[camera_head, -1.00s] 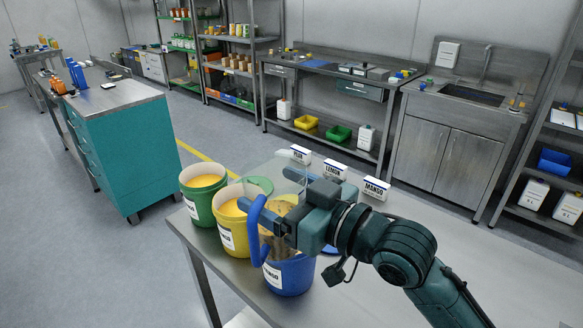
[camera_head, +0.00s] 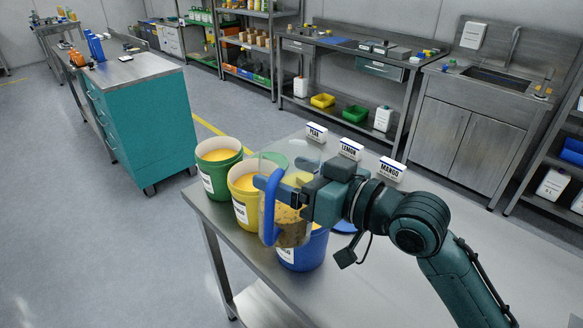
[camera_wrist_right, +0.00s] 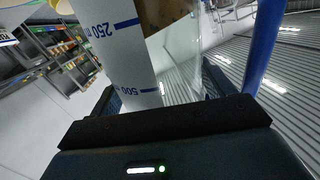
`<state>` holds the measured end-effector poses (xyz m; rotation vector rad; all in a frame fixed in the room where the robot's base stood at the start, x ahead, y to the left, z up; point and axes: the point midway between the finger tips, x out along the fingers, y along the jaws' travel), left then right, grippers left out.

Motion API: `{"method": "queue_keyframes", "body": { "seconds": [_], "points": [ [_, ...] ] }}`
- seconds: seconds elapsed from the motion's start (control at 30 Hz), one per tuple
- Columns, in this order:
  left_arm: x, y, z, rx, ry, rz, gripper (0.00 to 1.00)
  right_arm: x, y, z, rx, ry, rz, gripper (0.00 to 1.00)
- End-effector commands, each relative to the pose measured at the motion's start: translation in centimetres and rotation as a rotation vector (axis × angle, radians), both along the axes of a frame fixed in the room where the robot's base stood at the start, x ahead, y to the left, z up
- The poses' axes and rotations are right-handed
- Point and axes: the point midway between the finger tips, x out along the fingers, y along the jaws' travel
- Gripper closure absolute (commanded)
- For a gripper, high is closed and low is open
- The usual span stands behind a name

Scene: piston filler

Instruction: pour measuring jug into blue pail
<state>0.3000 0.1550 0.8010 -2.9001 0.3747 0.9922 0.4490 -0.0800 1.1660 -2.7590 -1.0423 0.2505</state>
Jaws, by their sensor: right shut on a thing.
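The clear measuring jug (camera_head: 292,228) with a blue handle (camera_head: 269,212) holds an orange-brown mass with darker bits. My right gripper (camera_head: 293,195) is shut on the jug near its handle. The jug is above the blue pail (camera_head: 301,252) and covers much of its opening, so the pail's inside is hidden. I cannot tell the jug's exact tilt or whether anything is flowing. In the right wrist view the jug wall (camera_wrist_right: 118,45) shows its 250 and 500 ml marks, with the blue handle (camera_wrist_right: 265,42) at the right. My left gripper is out of view.
A yellow pail (camera_head: 243,200) and a green pail (camera_head: 218,168) with orange contents stand close by on the left. Small PEAR (camera_head: 316,133), LEMON (camera_head: 351,149) and MANGO (camera_head: 391,169) signs stand behind. The steel table (camera_head: 440,270) is clear to the right.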

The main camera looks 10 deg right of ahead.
Motion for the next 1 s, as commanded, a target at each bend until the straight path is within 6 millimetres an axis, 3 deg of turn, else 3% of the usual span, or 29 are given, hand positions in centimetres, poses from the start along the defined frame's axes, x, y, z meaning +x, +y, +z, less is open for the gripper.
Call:
{"method": "queue_keyframes", "body": {
  "seconds": [1.0],
  "points": [
    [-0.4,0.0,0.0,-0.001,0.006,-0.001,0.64,1.6,-0.8,-4.3,0.184,0.361,0.000,0.59]
  ]
}}
